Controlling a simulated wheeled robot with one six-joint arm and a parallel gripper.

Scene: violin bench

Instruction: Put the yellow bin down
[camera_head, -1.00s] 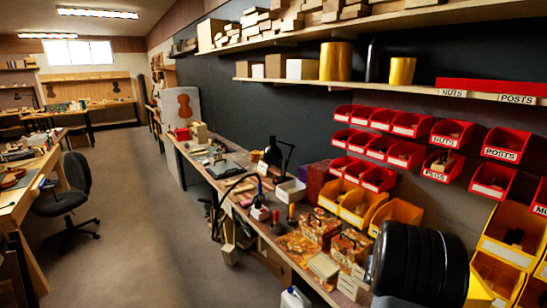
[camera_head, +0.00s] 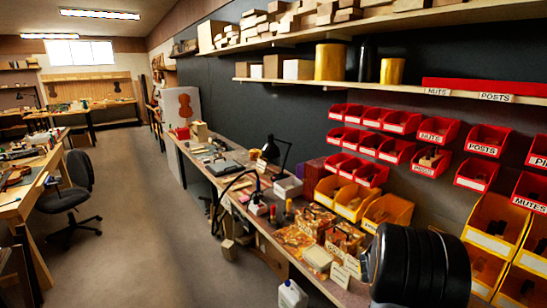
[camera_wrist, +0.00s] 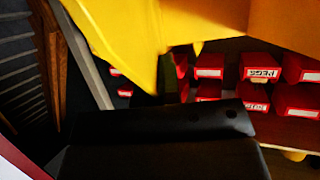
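A yellow bin (camera_wrist: 140,35) fills the top of the wrist view, very close, its near edge meeting my black gripper (camera_wrist: 160,100). My gripper appears shut on this edge; the fingertips themselves are hardly distinguishable against the dark parts. The wrist picture is upside down, so the bin hangs below my gripper. In the head view only my black arm shows at the lower right, and it hides my gripper and the held bin.
More yellow bins (camera_head: 490,243) are at the right. The floor (camera_head: 145,210) is open left of the bench.

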